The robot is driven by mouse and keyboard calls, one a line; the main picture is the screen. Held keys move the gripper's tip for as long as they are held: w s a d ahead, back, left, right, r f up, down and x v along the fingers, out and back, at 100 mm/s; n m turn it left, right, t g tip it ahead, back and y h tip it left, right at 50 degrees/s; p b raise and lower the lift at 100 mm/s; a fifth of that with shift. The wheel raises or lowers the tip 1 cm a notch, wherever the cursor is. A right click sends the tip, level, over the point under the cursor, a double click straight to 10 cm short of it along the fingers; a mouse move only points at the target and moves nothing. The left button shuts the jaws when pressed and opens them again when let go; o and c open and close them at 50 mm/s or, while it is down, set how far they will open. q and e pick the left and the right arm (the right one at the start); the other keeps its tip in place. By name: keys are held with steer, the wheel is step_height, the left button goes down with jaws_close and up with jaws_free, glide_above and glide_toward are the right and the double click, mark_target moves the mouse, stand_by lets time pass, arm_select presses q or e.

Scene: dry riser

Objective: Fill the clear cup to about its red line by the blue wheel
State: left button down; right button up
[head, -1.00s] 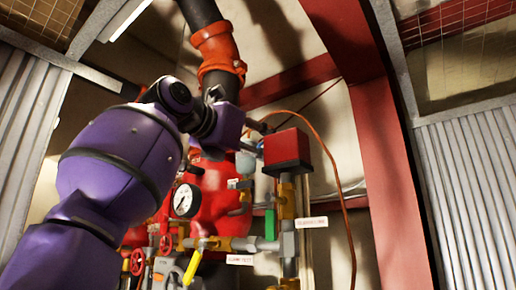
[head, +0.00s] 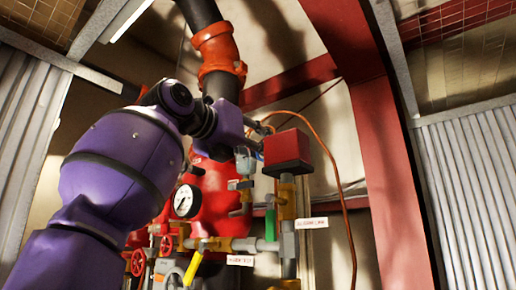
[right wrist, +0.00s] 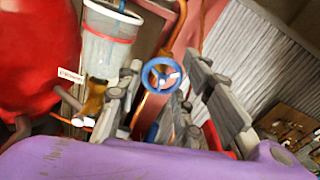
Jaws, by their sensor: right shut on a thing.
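The clear cup (right wrist: 106,55) is at the upper left of the right wrist view, with a red line (right wrist: 112,36) around it near its top. I cannot make out the water level in it. In the head view the cup (head: 245,162) is small, beside the red tank. The blue wheel (right wrist: 161,74) is right of the cup in the right wrist view. My right gripper (right wrist: 163,82) is shut on the wheel, one finger on each side. In the head view the purple arm reaches up to this spot, with the gripper (head: 264,132) above the cup's right side. My left gripper is not in view.
A red box (head: 287,150) on brass fittings stands close right of the gripper. A pressure gauge (head: 186,201), red tank (head: 211,185) and a yellow lever (head: 194,268) are below. A red steel column (head: 395,220) stands to the right.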

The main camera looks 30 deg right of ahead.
steer(key=o, duration=0.8)
steer(key=shift+o, duration=1.3)
steer(key=shift+w, duration=0.2)
steer(key=v, duration=0.7)
steer(key=shift+a, duration=0.15)
steer(key=shift+s, duration=0.1)
steer(key=shift+f, duration=0.1)
